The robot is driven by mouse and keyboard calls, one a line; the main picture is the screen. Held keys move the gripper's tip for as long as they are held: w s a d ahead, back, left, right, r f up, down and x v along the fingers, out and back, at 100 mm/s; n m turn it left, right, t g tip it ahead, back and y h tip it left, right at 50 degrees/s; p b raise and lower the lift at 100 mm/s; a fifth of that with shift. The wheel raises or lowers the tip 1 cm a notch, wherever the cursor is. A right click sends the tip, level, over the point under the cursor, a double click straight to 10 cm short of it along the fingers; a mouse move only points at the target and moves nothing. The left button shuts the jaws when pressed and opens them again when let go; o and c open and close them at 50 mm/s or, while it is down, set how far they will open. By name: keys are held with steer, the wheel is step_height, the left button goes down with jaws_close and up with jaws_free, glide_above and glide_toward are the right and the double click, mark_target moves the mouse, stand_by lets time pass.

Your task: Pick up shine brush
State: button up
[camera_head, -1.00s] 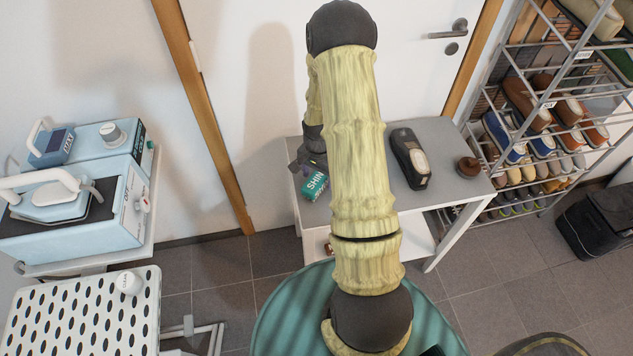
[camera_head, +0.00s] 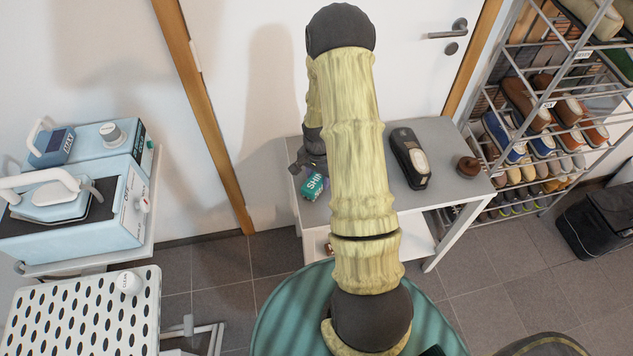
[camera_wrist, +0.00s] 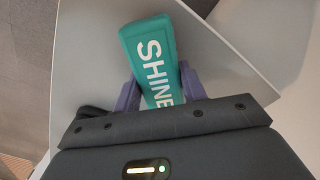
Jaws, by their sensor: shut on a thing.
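The shine brush (camera_wrist: 152,55) is a green block with white "SHINE" lettering on its face. In the wrist view it lies between the two purple-grey fingers of my gripper (camera_wrist: 160,95), which are shut on it. In the head view the shine brush (camera_head: 313,187) shows at the left front edge of the grey table (camera_head: 436,135). My gripper (camera_head: 308,165) is above and behind it there, partly hidden by my arm. I cannot tell whether the brush still touches the tabletop.
A black shoe with a pale patch (camera_head: 410,157) and a small brown round thing (camera_head: 468,166) stand on the table to the right. A shoe rack (camera_head: 540,130) is at the far right. Pale blue machines (camera_head: 80,200) and a perforated white table (camera_head: 80,310) are at left.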

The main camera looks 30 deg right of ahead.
mark_target(318, 177)
steer(key=shift+r, duration=0.1)
step_height(318, 177, up, 10)
steer(key=shift+f, duration=0.1)
stand_by(0.4)
steer(key=o, duration=0.6)
steer(key=c, duration=0.4)
